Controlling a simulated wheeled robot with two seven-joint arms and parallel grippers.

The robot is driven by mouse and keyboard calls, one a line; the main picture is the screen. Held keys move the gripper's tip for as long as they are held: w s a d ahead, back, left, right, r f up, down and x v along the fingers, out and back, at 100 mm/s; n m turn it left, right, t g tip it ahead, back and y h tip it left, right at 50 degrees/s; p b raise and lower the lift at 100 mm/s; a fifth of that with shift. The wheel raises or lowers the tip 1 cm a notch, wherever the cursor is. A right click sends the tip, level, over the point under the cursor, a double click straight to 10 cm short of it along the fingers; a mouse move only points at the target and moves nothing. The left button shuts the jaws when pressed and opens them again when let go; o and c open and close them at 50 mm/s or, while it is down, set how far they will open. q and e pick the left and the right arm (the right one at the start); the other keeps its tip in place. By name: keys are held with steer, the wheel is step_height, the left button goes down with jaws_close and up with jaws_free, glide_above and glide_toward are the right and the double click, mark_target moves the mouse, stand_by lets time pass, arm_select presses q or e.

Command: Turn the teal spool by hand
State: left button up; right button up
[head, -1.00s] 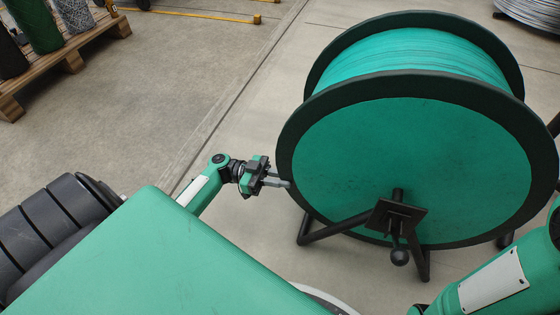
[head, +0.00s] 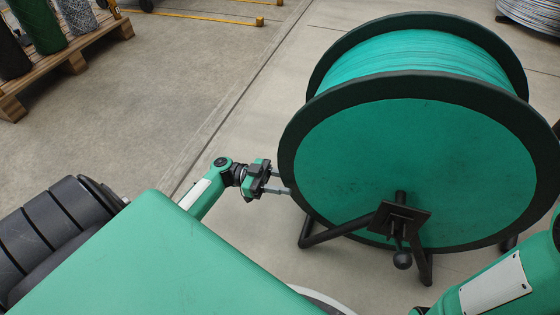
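The teal spool (head: 420,165) fills the right half of the head view, with teal wire wound between two dark-rimmed flanges. It sits on a black stand (head: 425,268) with a ball-ended handle (head: 402,260) at the front. My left gripper (head: 288,191) is at the spool's left edge, its two fingers pointing right at the dark rim. The fingers show a gap between them. Their tips meet the rim in the picture; I cannot tell whether they touch or straddle it. My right arm (head: 495,285) shows at the lower right; its gripper is out of view.
A wooden pallet (head: 75,65) with several rolls of mesh stands at the upper left. A coil of wire (head: 530,14) lies at the upper right. A yellow bar (head: 215,18) lies on the floor at the back. The concrete floor left of the spool is clear.

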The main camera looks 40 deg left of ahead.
arm_select(q)
steer(key=p+v, duration=0.3)
steer(key=v, duration=1.1)
steer(key=shift+d+f, duration=0.1)
